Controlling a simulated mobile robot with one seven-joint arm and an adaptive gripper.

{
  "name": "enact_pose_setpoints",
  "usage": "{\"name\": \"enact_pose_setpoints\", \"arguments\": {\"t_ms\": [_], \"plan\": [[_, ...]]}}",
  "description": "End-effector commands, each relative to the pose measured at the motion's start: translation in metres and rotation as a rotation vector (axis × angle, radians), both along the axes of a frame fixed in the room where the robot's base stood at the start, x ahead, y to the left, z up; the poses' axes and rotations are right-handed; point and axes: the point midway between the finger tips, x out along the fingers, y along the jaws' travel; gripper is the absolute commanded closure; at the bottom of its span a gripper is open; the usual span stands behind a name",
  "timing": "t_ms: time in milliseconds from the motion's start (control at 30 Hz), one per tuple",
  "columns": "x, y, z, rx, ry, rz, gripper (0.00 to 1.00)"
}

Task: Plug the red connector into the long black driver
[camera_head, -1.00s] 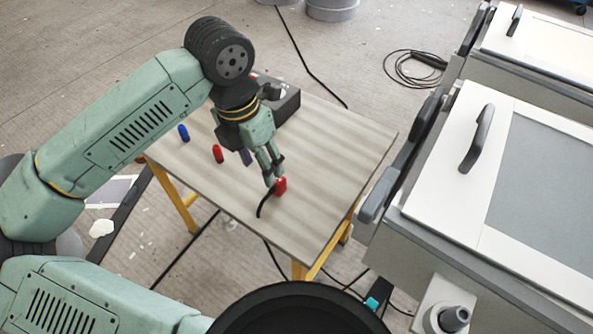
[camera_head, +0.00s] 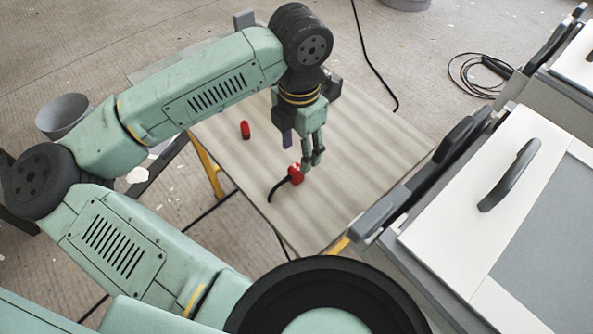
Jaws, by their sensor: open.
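The red connector (camera_head: 296,174) lies on the wooden table top with a short black cable curving from its left side. My gripper (camera_head: 311,165) points down just to its right, with open fingers. The fingers overlap the connector's edge in this view, and I cannot tell whether they touch it. A dark block (camera_head: 333,86), perhaps part of the long black driver, shows behind my wrist at the table's back. My arm hides most of it, so I cannot tell its shape or its socket.
A red cylinder (camera_head: 245,130) stands on the table (camera_head: 365,150) to the left. A dark blue piece (camera_head: 287,138) shows beside my gripper. White-topped moulds with a handle (camera_head: 510,175) stand close on the right. The table's right half is clear. A grey bucket (camera_head: 62,115) is at left.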

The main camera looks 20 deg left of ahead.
Motion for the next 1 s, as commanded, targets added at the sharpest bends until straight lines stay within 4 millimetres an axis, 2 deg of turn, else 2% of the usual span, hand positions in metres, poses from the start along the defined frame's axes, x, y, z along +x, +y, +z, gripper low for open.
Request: {"name": "enact_pose_setpoints", "arguments": {"t_ms": [100,233,667,1000], "plan": [[-0.001,-0.001,-0.019,-0.005,0.002,-0.001,0.52],[0.000,0.000,-0.034,-0.003,0.002,-0.001,0.52],[0.000,0.000,-0.042,-0.004,0.001,-0.001,0.52],[0.003,0.006,-0.086,-0.003,0.001,-0.002,0.52]]}}
